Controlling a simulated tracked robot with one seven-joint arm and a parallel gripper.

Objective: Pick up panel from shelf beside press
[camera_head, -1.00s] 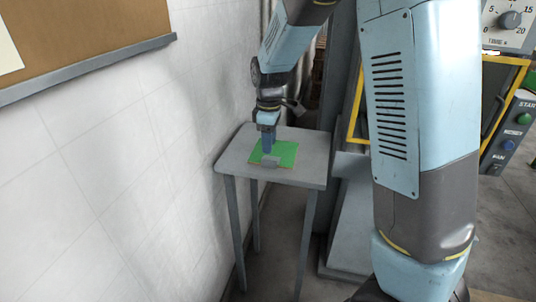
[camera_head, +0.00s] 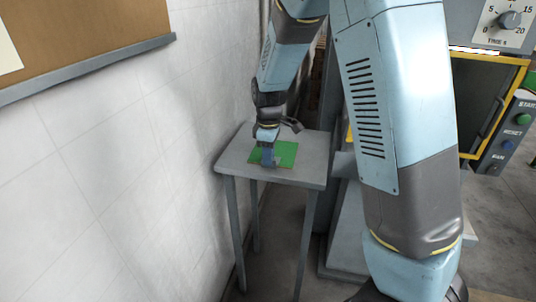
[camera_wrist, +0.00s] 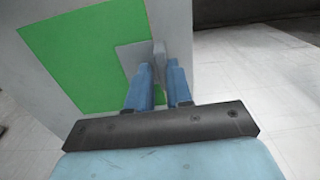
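The green panel (camera_head: 286,153) lies flat on the small grey shelf table (camera_head: 312,172) beside the wall. In the wrist view, the green panel (camera_wrist: 85,50) carries a grey plate with an upright grey tab (camera_wrist: 159,56) near its edge. My gripper (camera_head: 268,164) points down over the near part of the panel and hides some of it. In the wrist view, my gripper's two blue fingers (camera_wrist: 159,70) are apart, and the tab stands in line with the gap between their tips. I cannot tell whether either finger touches it.
A press with a yellow-edged frame (camera_head: 492,110) and a button panel (camera_head: 510,140) stands to the right. The white wall (camera_head: 110,170) is close on the table's left. A corkboard (camera_head: 80,40) hangs on that wall.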

